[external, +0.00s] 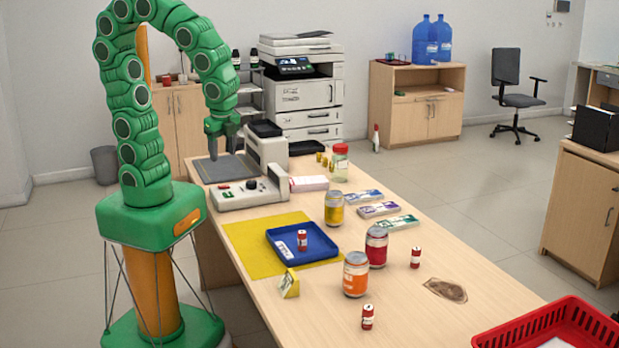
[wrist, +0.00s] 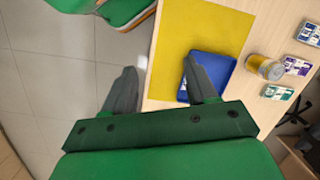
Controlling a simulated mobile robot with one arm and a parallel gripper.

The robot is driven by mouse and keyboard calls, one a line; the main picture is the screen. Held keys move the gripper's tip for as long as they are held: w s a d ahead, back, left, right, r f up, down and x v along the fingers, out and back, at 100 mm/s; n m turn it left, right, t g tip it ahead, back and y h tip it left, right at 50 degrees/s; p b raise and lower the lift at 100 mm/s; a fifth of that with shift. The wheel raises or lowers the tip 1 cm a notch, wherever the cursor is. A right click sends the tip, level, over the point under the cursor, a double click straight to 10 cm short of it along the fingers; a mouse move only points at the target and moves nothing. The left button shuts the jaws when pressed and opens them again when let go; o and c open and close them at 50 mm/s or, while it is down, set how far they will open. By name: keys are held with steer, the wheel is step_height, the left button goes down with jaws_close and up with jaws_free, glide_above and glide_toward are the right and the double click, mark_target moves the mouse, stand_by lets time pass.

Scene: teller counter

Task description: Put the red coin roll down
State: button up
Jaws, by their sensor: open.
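One red coin roll (external: 302,240) stands upright in the blue tray (external: 325,254) on the yellow mat (external: 240,238). Two similar red rolls stand on the bare table, one at the right (external: 415,258) and one near the front (external: 367,317). My gripper (external: 222,152) is open and empty, raised over the grey plate by the counter machine, well behind and left of the tray. In the wrist view, my open gripper (wrist: 159,68) has one finger partly covering the blue tray (wrist: 215,70); no red roll can be made out there.
Orange (external: 356,275), red (external: 376,248) and yellow (external: 334,209) jars stand right of the tray. Banknote bundles (external: 378,209) lie behind them. A yellow tent card (external: 289,284) stands in front of the tray. A red basket (external: 548,325) sits front right.

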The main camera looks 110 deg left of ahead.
steer(key=s+d+r+n+h, duration=0.1)
steer(key=s+d+r+n, duration=0.2)
steer(key=s, duration=0.8)
steer(key=shift+s+d+n+h, duration=0.2)
steer(key=shift+s+n+h, duration=0.1)
steer(key=shift+n, duration=0.5)
steer(key=shift+w, duration=0.2)
